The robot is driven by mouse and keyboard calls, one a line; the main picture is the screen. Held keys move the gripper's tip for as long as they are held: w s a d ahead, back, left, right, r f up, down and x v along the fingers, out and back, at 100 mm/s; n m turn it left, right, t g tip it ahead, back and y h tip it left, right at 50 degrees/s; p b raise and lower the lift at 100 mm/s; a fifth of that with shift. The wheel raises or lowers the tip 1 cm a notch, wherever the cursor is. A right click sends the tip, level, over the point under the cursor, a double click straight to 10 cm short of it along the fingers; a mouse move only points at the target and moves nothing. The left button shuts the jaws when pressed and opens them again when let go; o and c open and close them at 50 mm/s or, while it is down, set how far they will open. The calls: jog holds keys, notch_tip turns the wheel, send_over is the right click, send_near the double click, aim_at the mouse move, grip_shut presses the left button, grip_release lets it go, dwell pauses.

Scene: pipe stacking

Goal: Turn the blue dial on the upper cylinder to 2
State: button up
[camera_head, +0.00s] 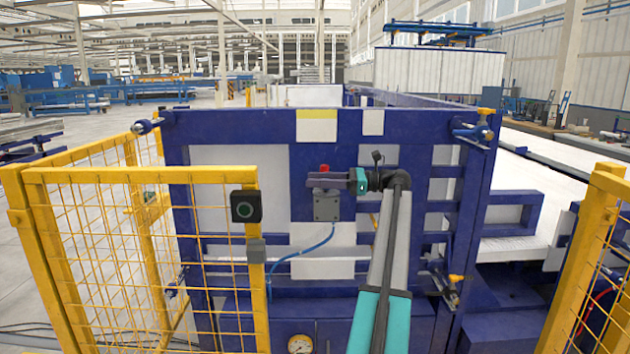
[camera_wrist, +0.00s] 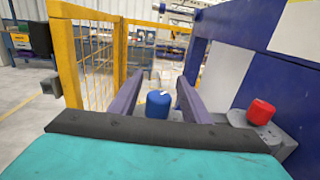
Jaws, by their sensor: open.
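A blue dial (camera_wrist: 158,105) with a small white mark at its top shows in the wrist view, between the two fingers, with visible gaps on both sides. My gripper (camera_wrist: 160,77) is open, its dark purple fingers pointing away from the camera. In the head view my gripper (camera_head: 312,182) reaches left in front of the blue machine frame, and its fingers overlap each other. I cannot make out the blue dial there. A red button (camera_head: 323,168) shows just above the fingers and stands right of them in the wrist view (camera_wrist: 262,112).
A grey box (camera_head: 326,206) with a blue hose is on the machine frame (camera_head: 240,122) below my gripper. A yellow mesh fence (camera_head: 140,176) stands left, with a black push-button box (camera_head: 246,206) on its post. Another yellow fence (camera_head: 580,255) stands right.

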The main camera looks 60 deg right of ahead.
jog(key=b+v, duration=0.1)
jog(key=v, duration=1.1)
jog(key=shift+s+d, duration=0.2)
jog(key=shift+d, duration=0.05)
jog(key=shift+r, duration=0.1)
